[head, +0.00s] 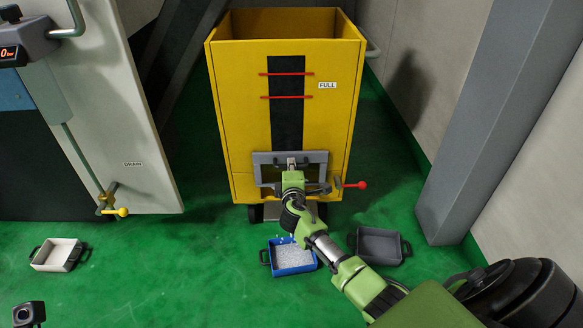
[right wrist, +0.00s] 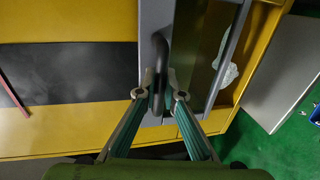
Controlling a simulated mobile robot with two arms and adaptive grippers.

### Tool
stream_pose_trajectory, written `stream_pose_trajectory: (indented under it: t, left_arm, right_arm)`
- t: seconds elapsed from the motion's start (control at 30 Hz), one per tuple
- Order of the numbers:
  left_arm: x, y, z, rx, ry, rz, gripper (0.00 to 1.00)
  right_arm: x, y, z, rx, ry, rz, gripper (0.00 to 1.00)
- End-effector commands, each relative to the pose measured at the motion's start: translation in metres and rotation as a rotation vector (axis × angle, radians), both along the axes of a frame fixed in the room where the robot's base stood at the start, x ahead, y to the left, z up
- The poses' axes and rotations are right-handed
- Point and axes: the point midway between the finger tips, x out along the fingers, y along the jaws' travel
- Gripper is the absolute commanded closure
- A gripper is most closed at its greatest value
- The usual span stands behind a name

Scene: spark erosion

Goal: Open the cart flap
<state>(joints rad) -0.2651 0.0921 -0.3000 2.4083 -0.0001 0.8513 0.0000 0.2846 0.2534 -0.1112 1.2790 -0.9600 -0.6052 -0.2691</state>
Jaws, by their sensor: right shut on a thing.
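The yellow cart (head: 228,110) stands upright in the middle of the head view. The grey flap (head: 262,158) is low on its front, with a dark handle (head: 291,161). My right gripper (head: 291,170) is shut on this handle, which also shows between the fingertips in the right wrist view (right wrist: 160,65). Beside the flap, the right wrist view shows a gap with a pale heap (right wrist: 227,70) in it. White grains lie in the blue tray (head: 293,268) below the cart front, and some specks show above it. My arm hides part of the flap. My left gripper is not seen.
A lever with a red knob (head: 358,185) sticks out right of the flap. A grey tray (head: 380,246) and a white tray (head: 57,254) stand on the green floor. A grey post (head: 470,140) is at right; a machine with a yellow-handled drain valve (head: 118,211) is at left.

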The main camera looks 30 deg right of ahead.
Motion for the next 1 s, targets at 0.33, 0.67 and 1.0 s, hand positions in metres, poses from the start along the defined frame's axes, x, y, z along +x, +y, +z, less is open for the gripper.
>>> stream_pose_trajectory:
  t: [0.33,0.67,1.0]
  left_arm:
    - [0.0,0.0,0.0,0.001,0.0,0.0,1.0]
    - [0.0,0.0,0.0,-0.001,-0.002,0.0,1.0]
    - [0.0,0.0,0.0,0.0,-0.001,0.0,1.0]
  right_arm:
    - [0.001,0.0,0.002,-0.001,-0.004,0.0,0.75]
    - [-0.002,0.001,0.0,0.0,-0.001,0.001,0.75]
    - [-0.038,0.025,0.008,0.002,-0.001,0.003,0.75]
